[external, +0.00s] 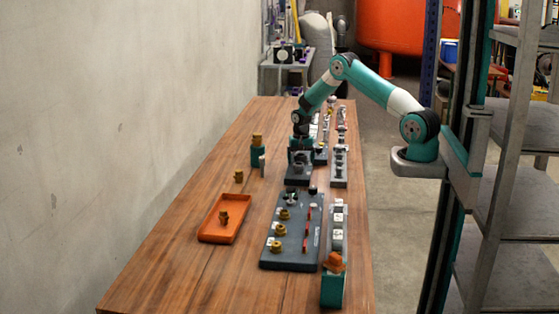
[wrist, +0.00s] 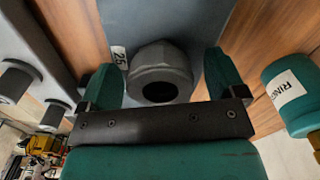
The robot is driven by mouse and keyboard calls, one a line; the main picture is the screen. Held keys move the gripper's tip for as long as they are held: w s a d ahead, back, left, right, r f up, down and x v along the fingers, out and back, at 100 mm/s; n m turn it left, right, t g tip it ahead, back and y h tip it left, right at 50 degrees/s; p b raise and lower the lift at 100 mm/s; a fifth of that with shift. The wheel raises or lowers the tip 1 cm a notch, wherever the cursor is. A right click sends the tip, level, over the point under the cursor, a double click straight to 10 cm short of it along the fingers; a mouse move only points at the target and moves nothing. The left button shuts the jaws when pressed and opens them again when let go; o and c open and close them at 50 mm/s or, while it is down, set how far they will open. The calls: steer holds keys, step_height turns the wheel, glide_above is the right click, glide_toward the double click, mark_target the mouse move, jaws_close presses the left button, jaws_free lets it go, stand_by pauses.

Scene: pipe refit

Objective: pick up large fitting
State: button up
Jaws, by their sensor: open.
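The large fitting (wrist: 160,60) is a dark grey hex-shaped piece with a round hole. In the wrist view it sits on a grey plate (wrist: 150,18) beside a white label reading 25. My gripper (wrist: 163,80) is open, with one green finger on each side of the fitting. Whether the fingers touch it, I cannot tell. In the external view my gripper (external: 300,157) points down over a small dark grey plate (external: 298,180) on the table, and it partly hides what is there.
A dark board (external: 290,258) with brass fittings lies nearer the camera. An orange tray (external: 232,206) holds one brass piece. Green blocks stand at the front right (external: 333,292) and left of the gripper (external: 257,156). A green labelled cylinder (wrist: 285,105) is close on the right.

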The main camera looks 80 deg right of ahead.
steer(key=shift+c, duration=0.4)
steer(key=c, duration=1)
steer(key=shift+o, duration=0.2)
